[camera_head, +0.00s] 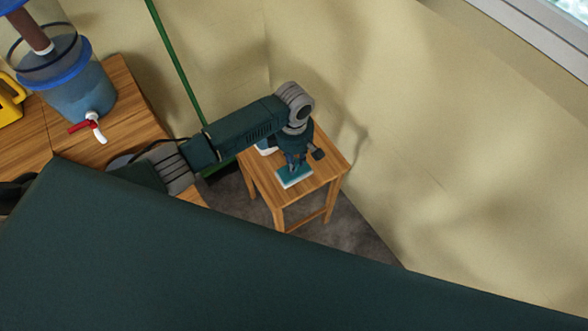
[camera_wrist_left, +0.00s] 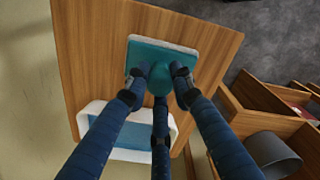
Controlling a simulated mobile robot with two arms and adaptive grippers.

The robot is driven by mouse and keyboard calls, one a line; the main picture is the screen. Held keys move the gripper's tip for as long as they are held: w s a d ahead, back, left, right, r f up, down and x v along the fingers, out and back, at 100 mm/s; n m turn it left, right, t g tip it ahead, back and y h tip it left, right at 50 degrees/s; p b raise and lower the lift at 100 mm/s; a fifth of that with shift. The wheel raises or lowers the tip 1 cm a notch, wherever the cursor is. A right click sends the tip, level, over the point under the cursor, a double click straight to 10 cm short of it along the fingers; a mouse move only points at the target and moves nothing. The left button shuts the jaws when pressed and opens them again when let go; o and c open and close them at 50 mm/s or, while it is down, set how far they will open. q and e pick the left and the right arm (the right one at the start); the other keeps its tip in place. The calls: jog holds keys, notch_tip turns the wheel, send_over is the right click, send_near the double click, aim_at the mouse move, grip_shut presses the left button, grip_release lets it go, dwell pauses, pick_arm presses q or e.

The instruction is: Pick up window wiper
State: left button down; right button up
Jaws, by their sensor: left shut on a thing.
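The window wiper (camera_head: 295,178), a teal plate with a white edge, lies on a small wooden stool. In the left wrist view the wiper (camera_wrist_left: 190,50) shows its teal top and a round teal knob in the middle. My left gripper (camera_head: 293,160) points down at the wiper from above. In the left wrist view its fingers (camera_wrist_left: 160,80) are closed around the knob. The wiper looks flat against the stool top; I cannot tell whether there is a gap beneath it. My right gripper is not in view.
A white tray with a blue inside (camera_wrist_left: 130,133) lies beside the wiper. A wooden table (camera_head: 122,108) with a blue water container (camera_head: 78,98) is at left. A green pole (camera_head: 178,70) leans behind my arm.

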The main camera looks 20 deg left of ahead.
pick_arm(q)
jog(key=shift+r, duration=0.1)
notch_tip(320, 180, up, 20)
jog(key=p, duration=0.1)
jog(key=shift+p, duration=0.3)
jog(key=c, duration=2)
grip_release()
jog(key=c, duration=0.5)
